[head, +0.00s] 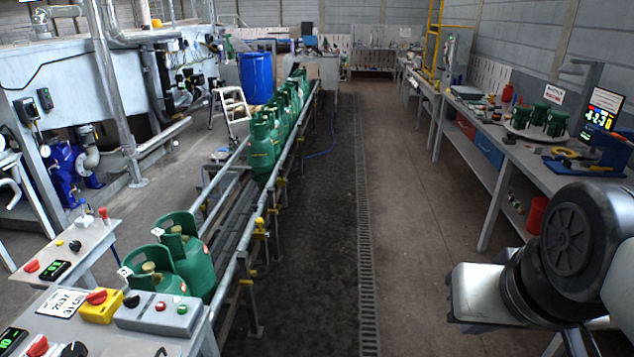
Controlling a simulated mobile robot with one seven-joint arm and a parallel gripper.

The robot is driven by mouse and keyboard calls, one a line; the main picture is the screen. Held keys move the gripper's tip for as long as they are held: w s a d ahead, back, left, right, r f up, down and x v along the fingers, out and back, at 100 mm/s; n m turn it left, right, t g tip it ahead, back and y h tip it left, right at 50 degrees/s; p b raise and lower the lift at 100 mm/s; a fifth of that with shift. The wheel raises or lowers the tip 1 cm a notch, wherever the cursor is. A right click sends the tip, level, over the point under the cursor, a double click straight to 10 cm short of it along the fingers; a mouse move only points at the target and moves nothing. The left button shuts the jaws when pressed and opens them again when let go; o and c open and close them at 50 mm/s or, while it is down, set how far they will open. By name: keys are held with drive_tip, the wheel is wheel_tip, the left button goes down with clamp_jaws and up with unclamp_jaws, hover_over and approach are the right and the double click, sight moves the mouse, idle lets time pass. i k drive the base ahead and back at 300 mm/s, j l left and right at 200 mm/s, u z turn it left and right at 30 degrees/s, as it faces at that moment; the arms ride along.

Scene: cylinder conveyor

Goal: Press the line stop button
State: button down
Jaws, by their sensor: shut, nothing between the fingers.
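A grey control box (158,313) stands on the near-left bench by the conveyor. It carries a black knob (131,300), a red button (160,306) and a green button (182,309). Left of it is a yellow box (101,307) with a red mushroom button (96,296). More red buttons show at the bench's lower left (38,345) and on the smaller panel behind (32,266). I cannot read a label that tells which is the line stop. My arm enters at the lower right, far from these buttons; its fingertips are not visible.
Two green gas cylinders (195,262) stand on the conveyor (233,225) just behind the control box. Several more (263,150) line up farther along. A long workbench (510,150) with tools runs along the right. The floor aisle (410,210) between is clear.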

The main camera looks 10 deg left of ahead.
sight(160, 306)
drive_tip(key=i+z, duration=0.1)
drive_tip(key=z, duration=0.3)
drive_tip(key=i+j+z, duration=0.1)
drive_tip(key=z, duration=0.35)
drive_tip(key=j+z, duration=0.1)
drive_tip(key=z, duration=0.3)
drive_tip(key=i+j+z, duration=0.15)
drive_tip(key=z, duration=0.3)
drive_tip(key=j+z, duration=0.1)
drive_tip(key=z, duration=0.55)
drive_tip(key=j+z, duration=0.1)
drive_tip(key=z, duration=0.6)
drive_tip(key=j+z, duration=0.1)
drive_tip(key=z, duration=0.55)
drive_tip(key=k+z, duration=0.15)
drive_tip(key=z, duration=1.15)
drive_tip(key=k+z, duration=0.15)
drive_tip(key=z, duration=1.2)
drive_tip(key=k+l+z, duration=0.1)
drive_tip(key=z, duration=0.55)
drive_tip(key=l+z, duration=0.2)
drive_tip(key=z, duration=0.2)
drive_tip(key=l+z, duration=0.2)
drive_tip(key=z, duration=0.25)
drive_tip(key=l+z, duration=0.15)
drive_tip(key=z, duration=0.25)
